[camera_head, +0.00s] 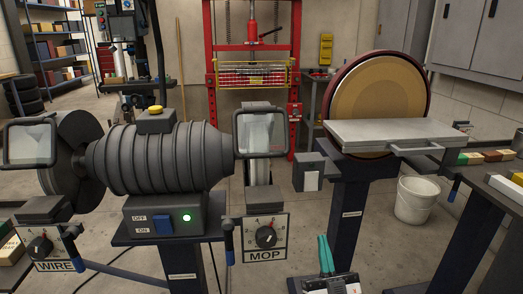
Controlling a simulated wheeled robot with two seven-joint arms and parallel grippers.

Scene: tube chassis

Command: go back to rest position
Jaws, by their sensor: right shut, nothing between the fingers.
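My right gripper (325,242) shows at the bottom of the head view, right of centre. Its teal fingers point up and away from me and lie close together, shut and empty. It is in front of the disc sander's dark pedestal (346,215) and to the right of the MOP dial box (266,240). It appears apart from both, though the depth is hard to judge. My left gripper does not show.
A bench grinder (160,160) with a green light stands at left-centre, with a WIRE dial box (40,247). A disc sander (380,95) with a grey table (395,132) stands right. A white bucket (416,200) is on the floor. A red press (252,75) stands behind.

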